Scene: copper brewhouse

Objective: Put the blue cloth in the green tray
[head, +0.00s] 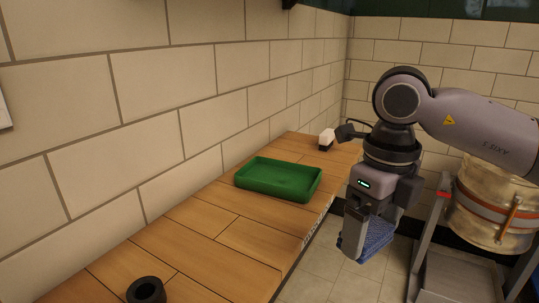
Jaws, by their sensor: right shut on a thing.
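The green tray (279,190) lies on the wooden bench in the middle of the head view, and it looks empty. My right gripper (356,252) points down to the right of the bench, beyond its edge. It is shut on the blue cloth (377,238), which is partly hidden by the fingers. The cloth is apart from the tray, to its right and lower in the picture. My left gripper is not in the head view.
The wooden bench (215,228) runs along a tiled wall. A black ring (146,291) lies at its near end. A small white and black object (326,140) stands at the far end.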

